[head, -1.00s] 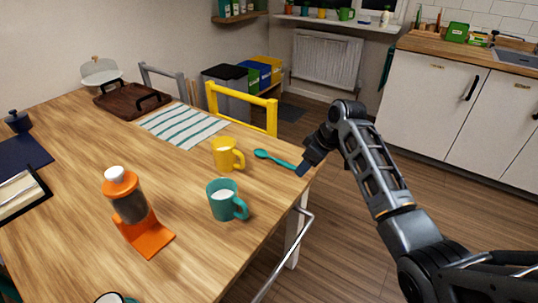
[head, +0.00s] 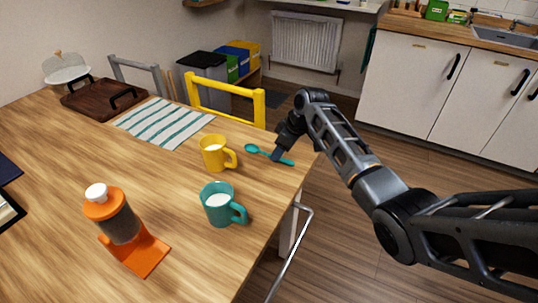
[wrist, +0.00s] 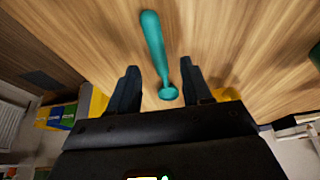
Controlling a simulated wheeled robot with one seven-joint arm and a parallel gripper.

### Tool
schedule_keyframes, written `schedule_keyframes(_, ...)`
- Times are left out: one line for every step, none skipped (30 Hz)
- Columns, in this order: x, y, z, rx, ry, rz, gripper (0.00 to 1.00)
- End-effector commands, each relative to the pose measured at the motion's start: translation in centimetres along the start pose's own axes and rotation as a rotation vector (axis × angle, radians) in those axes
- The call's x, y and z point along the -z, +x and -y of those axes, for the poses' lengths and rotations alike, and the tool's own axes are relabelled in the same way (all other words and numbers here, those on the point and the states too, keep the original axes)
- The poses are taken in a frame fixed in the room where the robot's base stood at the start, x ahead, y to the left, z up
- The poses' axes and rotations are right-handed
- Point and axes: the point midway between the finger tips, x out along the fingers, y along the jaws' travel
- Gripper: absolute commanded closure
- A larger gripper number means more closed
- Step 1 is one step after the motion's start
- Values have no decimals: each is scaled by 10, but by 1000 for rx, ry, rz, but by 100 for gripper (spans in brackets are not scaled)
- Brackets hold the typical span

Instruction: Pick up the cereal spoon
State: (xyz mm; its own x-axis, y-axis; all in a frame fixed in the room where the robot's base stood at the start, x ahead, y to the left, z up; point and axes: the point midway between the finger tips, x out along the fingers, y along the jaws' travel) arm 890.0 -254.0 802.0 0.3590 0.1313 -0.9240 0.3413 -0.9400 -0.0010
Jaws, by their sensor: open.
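The teal cereal spoon (head: 262,152) lies on the wooden table (head: 170,185) near its right edge, close to the yellow mug. In the wrist view the spoon (wrist: 155,45) points away from me, its bowl end lying between my two fingers as seen from the camera. My gripper (head: 277,157) is low at the spoon's handle in the head view. In the wrist view my gripper (wrist: 160,85) is open, one finger on each side of the spoon. I cannot tell how far the fingertips are above the table.
A yellow mug (head: 215,153) and a teal mug (head: 219,205) stand left and front of the spoon. An orange bottle stand (head: 138,250) is nearer. A yellow chair (head: 227,100) stands behind the table. A striped cloth (head: 163,122) lies at the back.

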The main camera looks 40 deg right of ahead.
Motion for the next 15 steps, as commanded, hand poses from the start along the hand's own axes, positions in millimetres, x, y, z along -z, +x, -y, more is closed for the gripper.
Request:
schedule_keyframes(0,7,0,1,-1,1,51)
schedule_keyframes(0,10,0,1,-1,2,51)
schedule_keyframes(0,14,0,0,-1,1,51)
schedule_keyframes(1,16,0,-1,-2,0,51)
schedule_keyframes(1,18,0,-1,-2,1,51)
schedule_keyframes(0,19,0,-1,-1,1,51)
schedule_keyframes(0,20,0,-1,-1,1,51)
schedule_keyframes(0,20,0,-1,-1,0,51)
schedule_keyframes(0,20,0,-1,-1,0,51)
schedule_keyframes(0,20,0,-1,-1,0,51)
schedule_keyframes(0,20,0,-1,-1,0,51)
schedule_keyframes(0,20,0,-1,-1,0,51)
schedule_keyframes(0,20,0,-1,-1,0,51)
schedule_keyframes(0,20,0,-1,-1,0,51)
schedule_keyframes(0,20,0,-1,-1,0,51)
